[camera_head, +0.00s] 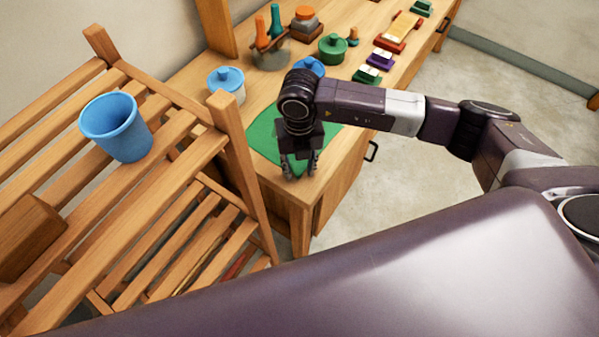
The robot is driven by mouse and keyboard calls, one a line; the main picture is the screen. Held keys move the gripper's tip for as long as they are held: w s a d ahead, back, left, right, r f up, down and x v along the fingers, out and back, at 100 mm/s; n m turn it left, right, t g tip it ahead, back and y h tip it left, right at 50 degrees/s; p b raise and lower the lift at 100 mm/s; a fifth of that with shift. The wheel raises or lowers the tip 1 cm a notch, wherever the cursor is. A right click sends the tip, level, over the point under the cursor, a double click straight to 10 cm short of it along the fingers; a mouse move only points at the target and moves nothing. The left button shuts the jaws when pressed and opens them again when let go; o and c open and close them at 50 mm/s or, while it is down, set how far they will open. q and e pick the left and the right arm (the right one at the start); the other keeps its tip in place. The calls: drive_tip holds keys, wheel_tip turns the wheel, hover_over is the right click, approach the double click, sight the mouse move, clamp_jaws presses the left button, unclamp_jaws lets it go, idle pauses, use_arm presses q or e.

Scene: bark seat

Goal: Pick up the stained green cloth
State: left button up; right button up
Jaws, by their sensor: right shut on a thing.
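A green cloth (263,140) lies flat on the near end of the wooden counter. Its middle is hidden behind my right gripper, and I cannot make out stains on it at this size. My right gripper (299,168) points down at the cloth's near edge, close to the counter's corner. Its fingers are shut on the cloth there, though the grip itself is small and partly hidden. My right arm reaches in from the right above the counter. My left gripper is not in this view.
A slatted wooden rack (237,150) stands left of the counter, with a blue cup (116,128) and a wooden block (28,238) on it. Open floor (480,95) lies right of the counter.

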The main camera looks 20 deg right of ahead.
drive_tip(key=shift+s+f, duration=0.25)
drive_tip(key=shift+f, duration=0.15)
clamp_jaws()
wheel_tip(320, 180, up, 12)
drive_tip(key=p, duration=0.7)
drive_tip(key=shift+w+r, duration=0.2)
drive_tip(key=shift+w, duration=0.05)
wheel_tip(320, 180, up, 18)
drive_tip(key=p, duration=0.4)
